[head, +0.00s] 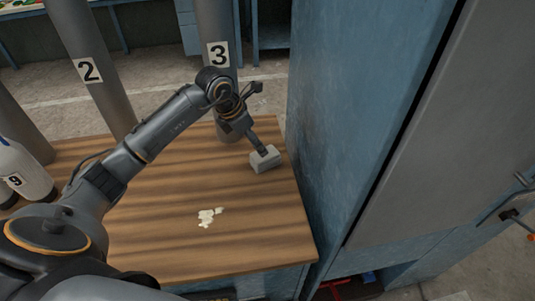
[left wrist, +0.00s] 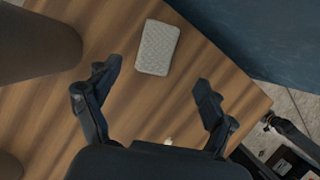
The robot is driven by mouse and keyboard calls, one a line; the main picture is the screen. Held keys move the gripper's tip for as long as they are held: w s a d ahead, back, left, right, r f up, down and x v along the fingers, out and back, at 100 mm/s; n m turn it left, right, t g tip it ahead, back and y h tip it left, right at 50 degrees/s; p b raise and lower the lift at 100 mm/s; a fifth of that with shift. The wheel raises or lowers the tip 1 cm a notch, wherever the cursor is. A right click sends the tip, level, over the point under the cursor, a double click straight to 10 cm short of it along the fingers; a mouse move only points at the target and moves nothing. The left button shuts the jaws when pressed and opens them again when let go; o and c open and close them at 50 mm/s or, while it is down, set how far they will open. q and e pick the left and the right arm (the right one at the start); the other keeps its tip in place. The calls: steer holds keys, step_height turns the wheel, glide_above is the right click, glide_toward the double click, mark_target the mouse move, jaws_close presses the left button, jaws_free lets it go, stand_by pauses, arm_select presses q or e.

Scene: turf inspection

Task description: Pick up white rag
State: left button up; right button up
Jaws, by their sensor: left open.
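The white rag (head: 265,159) is a pale, folded, block-like pad lying on the wooden table near its far right corner. In the left wrist view the rag (left wrist: 157,47) shows a quilted surface and lies ahead of the fingers. My left gripper (head: 260,147) reaches down from the left arm, close to the rag in the head view. In the left wrist view my left gripper (left wrist: 156,83) has its fingers spread wide with nothing between them, and the rag is just beyond the fingertips. My right gripper is not in view.
A white spill (head: 210,217) marks the wooden table (head: 170,240). A tall blue cabinet (head: 345,110) borders the table's right edge. Grey cylinders numbered 2 (head: 90,72) and 3 (head: 218,50) stand at the back. A white bottle (head: 25,175) is at the left.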

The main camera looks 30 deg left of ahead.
mark_target(260, 157)
arm_select(q)
steer(key=x, duration=0.4)
steer(key=shift+d+f, duration=0.1)
steer(key=shift+f, duration=0.05)
steer(key=shift+w+f, duration=0.15)
steer(key=shift+f, duration=0.15)
steer(key=shift+p+x, duration=0.85)
steer(key=shift+x, duration=0.35)
steer(key=shift+w+x, duration=0.2)
steer(key=shift+x, duration=1)
steer(key=shift+f, duration=0.15)
steer(key=shift+c, duration=0.8)
steer(key=c, duration=1.1)
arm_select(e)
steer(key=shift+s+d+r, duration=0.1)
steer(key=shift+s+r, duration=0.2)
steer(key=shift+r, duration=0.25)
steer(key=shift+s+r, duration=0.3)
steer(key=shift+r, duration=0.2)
